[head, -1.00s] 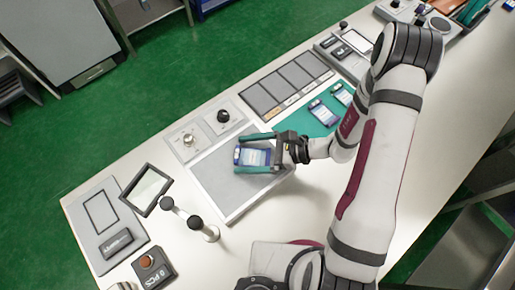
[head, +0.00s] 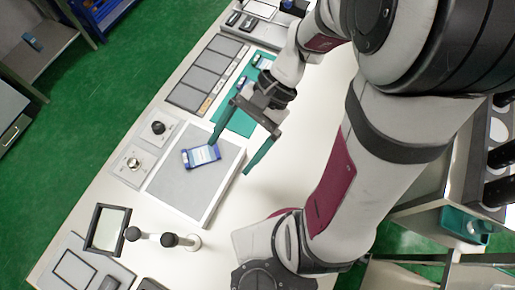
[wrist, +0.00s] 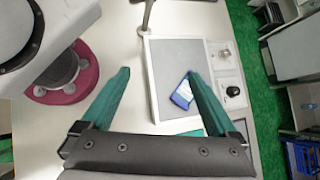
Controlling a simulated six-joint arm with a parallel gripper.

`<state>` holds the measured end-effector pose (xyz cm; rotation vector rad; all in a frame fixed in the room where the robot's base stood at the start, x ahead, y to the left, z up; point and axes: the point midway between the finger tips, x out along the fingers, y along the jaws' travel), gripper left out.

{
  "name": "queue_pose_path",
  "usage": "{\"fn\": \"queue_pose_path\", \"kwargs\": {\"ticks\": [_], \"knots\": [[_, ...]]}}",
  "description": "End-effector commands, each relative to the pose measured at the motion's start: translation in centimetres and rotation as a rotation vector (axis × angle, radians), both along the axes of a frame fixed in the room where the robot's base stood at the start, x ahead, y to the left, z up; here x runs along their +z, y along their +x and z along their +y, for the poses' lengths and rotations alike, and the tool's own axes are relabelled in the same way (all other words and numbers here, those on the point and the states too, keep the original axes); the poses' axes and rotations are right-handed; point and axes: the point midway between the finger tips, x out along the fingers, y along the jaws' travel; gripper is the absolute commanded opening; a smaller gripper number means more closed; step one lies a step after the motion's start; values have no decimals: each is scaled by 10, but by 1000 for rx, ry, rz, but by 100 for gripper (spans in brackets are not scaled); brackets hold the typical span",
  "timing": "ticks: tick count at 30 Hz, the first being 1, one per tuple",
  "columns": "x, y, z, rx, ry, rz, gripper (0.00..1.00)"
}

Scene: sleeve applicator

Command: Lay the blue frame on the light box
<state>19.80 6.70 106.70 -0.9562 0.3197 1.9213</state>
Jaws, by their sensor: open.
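The blue frame (head: 201,156), with a pale, printed middle, lies on the grey top of the light box (head: 190,190), near its upper edge and turned at an angle. It also shows in the wrist view (wrist: 181,96) on the light box (wrist: 172,55), beside my right-hand finger. My gripper (head: 229,157) is open, with its two teal fingers wide apart and nothing between them. One finger is close to the frame and the other is off the light box's right side. Whether the near finger touches the frame I cannot tell.
More blue frames (head: 241,83) lie on the green mat (head: 240,122) above the light box. A knob panel (head: 144,150) adjoins the box's left side. A small tilted screen (head: 107,229) and a black-knobbed handle (head: 168,239) stand below it. The white table to the right is clear.

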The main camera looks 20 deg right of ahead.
Motion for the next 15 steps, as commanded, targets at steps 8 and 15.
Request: {"fn": "queue_pose_path", "kwargs": {"ticks": [8,15], "knots": [[39,-66,-26,377,-409,-400,94],[41,-70,-33,407,-459,-450,94]]}}
